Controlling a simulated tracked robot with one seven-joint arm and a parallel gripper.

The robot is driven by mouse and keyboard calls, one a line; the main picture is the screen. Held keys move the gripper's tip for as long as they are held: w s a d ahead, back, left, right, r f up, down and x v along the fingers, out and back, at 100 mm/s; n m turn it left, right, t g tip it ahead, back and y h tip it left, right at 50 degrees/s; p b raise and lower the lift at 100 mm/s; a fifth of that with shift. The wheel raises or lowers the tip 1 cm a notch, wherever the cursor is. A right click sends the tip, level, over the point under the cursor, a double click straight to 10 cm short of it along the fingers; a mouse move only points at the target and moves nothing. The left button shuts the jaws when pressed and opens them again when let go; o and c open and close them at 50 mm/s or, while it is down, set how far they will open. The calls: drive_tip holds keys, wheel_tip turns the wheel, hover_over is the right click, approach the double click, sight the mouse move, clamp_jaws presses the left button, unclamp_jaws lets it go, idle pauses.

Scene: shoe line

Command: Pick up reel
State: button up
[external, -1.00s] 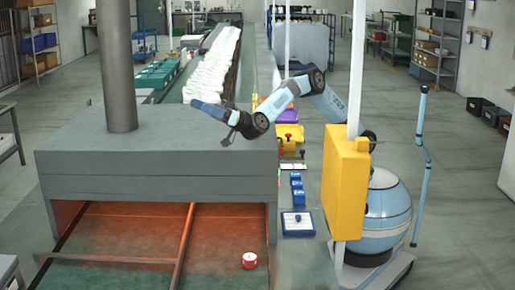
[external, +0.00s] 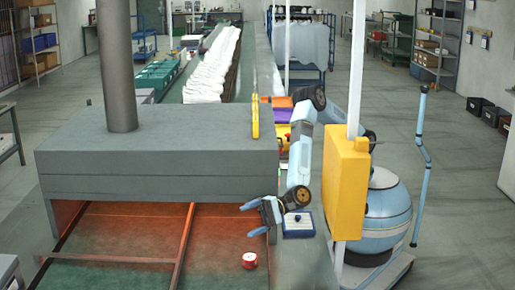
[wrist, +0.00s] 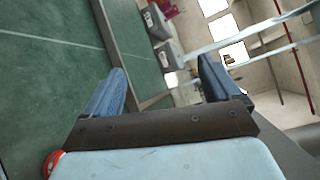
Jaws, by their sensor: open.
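The reel (external: 249,261) is a small red and white round thing on the green belt (external: 130,275), near the belt's right edge in the external view. A red piece, likely the same reel (wrist: 52,162), shows at the lower left of the wrist view, mostly hidden behind my gripper's body. My gripper (external: 249,218) is above the reel and a little behind it, apart from it, with its fingers pointing left. In the wrist view my gripper (wrist: 162,72) has its two blue fingers wide apart with nothing between them.
A large grey hood (external: 160,160) stands over the belt, close behind my gripper. An orange-brown bar (external: 183,245) runs along the belt left of the reel. A white and blue tray (external: 298,226) lies on the ledge to the right. The belt around the reel is clear.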

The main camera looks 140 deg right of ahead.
drive_tip(key=s+d+f+m+g, duration=0.2)
drive_tip(key=s+f+m, duration=0.3)
drive_tip(key=f+m, duration=0.4)
drive_tip(key=m+g+h, duration=0.1)
drive_tip(key=m+g, duration=0.1)
drive_tip(key=m, duration=0.5)
approach(252, 256)
drive_tip(key=shift+w+d+f, duration=0.25)
drive_tip(key=shift+w+f, duration=0.65)
drive_tip(key=shift+w, duration=0.3)
drive_tip(key=shift+w+d+f+h, duration=0.15)
drive_tip(key=shift+w+f+h, duration=0.15)
drive_tip(key=shift+w, duration=0.1)
drive_tip(key=x, duration=0.6)
drive_tip(key=shift+w+f, duration=0.1)
drive_tip(key=shift+w, duration=0.1)
drive_tip(key=c, duration=1.1)
